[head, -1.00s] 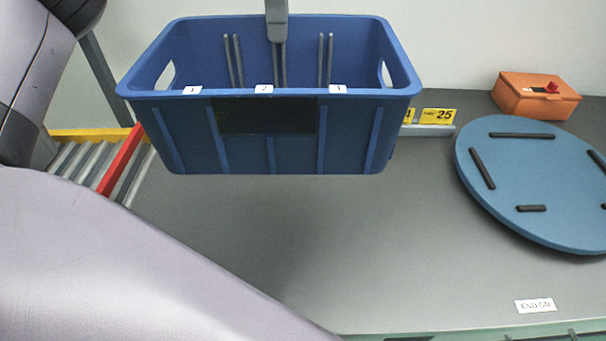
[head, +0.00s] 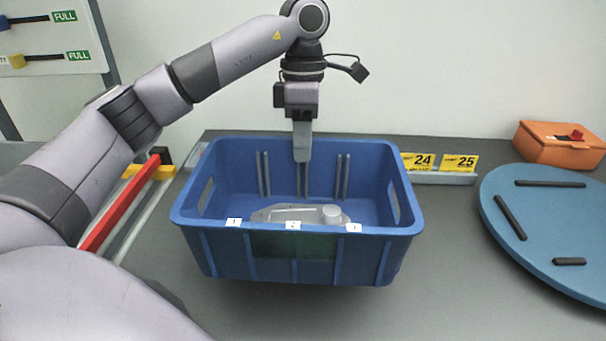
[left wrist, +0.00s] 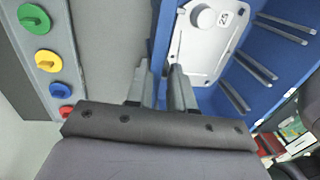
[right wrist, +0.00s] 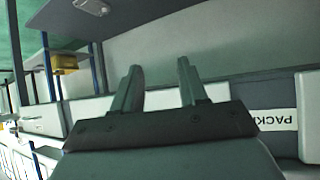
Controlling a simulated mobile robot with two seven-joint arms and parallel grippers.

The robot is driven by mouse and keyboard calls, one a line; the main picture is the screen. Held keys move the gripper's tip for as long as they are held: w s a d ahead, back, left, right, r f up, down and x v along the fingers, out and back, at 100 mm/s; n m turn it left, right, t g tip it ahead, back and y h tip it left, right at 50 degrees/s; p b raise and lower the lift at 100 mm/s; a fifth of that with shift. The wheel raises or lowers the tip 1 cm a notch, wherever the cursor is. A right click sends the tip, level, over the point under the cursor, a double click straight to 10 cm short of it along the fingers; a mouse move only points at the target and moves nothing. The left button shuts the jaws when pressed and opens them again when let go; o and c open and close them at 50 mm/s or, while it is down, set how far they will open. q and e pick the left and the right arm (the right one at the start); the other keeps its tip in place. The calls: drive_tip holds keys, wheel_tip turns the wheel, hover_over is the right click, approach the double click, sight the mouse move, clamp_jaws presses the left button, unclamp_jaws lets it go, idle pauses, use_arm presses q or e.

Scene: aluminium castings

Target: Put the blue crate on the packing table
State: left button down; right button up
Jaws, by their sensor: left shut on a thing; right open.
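The blue crate (head: 220,252) is in the middle of the head view, upright and level, over a dark grey tabletop (head: 440,270). A shadow lies under it; I cannot tell whether its base touches the top. A grey metal casting (head: 285,214) lies inside, also seen in the left wrist view (left wrist: 188,55). My left gripper (head: 302,158) points down, shut on the crate's far wall, one finger on each side in the left wrist view (left wrist: 159,82). My right gripper (right wrist: 160,82) is open and empty. A sign reading "PACK" (right wrist: 285,121), partly cut off, shows in the right wrist view.
A blue round plate (head: 540,235) with black strips lies at the right. An orange box (head: 545,150) stands behind it. Yellow 24 and 25 tags (head: 440,162) stand at the back edge. A red bar (head: 120,205) is at the left. Grey tabletop is free between crate and plate.

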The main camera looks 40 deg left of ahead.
sight(303, 175)
use_arm(q)
drive_tip(key=shift+f, duration=2.8)
drive_tip(key=c, duration=1)
unclamp_jaws()
drive_tip(key=r, duration=0.4)
drive_tip(key=w+r+p, duration=0.1)
drive_tip(key=r, duration=0.3)
drive_tip(key=a+r+p, duration=0.1)
drive_tip(key=r, duration=0.3)
drive_tip(key=shift+w, duration=0.2)
